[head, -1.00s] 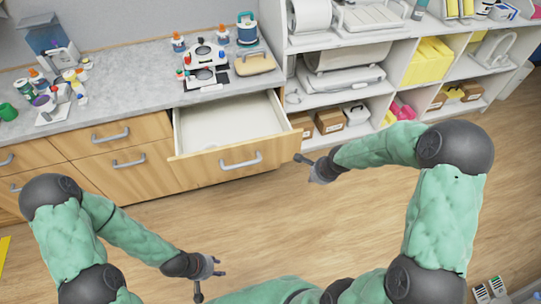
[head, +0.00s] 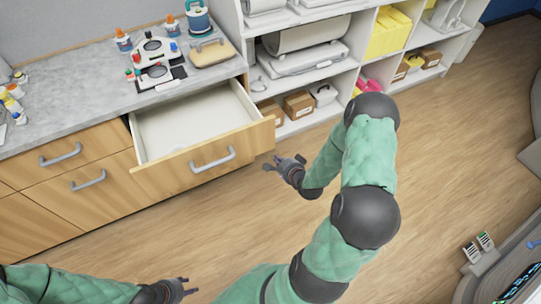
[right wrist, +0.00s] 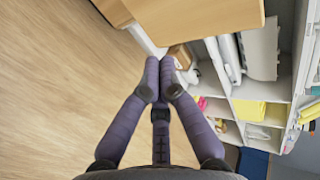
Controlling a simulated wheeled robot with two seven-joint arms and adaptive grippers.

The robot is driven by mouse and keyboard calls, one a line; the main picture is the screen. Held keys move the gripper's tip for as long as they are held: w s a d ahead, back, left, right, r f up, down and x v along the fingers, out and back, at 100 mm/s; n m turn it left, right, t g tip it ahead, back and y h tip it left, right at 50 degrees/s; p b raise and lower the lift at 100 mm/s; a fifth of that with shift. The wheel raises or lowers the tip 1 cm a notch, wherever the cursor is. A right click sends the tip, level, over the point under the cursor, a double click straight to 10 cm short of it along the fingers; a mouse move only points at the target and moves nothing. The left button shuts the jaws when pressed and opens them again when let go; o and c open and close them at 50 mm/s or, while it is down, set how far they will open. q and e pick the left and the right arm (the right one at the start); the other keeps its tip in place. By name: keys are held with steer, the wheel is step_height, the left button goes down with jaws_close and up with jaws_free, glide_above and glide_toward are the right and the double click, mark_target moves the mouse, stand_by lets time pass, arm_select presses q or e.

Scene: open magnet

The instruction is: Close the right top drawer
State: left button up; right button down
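The right top drawer (head: 200,163) is pulled out of the wooden cabinet, with its white inside showing and a grey bar handle (head: 213,160) on its front. Its wooden front also shows at the top of the right wrist view (right wrist: 200,22). In the right wrist view the fingers (right wrist: 160,75) point toward the drawer's side. My left gripper (head: 188,287) is low in the head view, over the floor, open and empty.
The counter (head: 75,105) above holds a microscope-like device (head: 155,60), glue bottles and a tan case (head: 211,53). White shelves (head: 300,85) with boxes stand right of the drawer. Closed drawers (head: 70,155) are to its left. The wooden floor (head: 225,215) in front is clear.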

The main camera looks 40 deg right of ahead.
steer(key=b, duration=0.3)
glide_toward(262, 142)
steer(key=w+f, duration=0.3)
steer(key=f, duration=0.1)
arm_select(q)
steer(key=shift+f, duration=1.9)
arm_select(e)
steer(key=shift+w+d+r, duration=0.15)
steer(key=shift+w+d, duration=0.15)
steer(key=shift+w, duration=0.25)
steer(key=shift+w+d+r, duration=0.15)
steer(key=shift+w+d, duration=0.2)
steer(key=shift+w, duration=0.2)
arm_select(q)
steer(key=shift+b, duration=0.3)
arm_select(e)
steer(key=shift+w, duration=0.1)
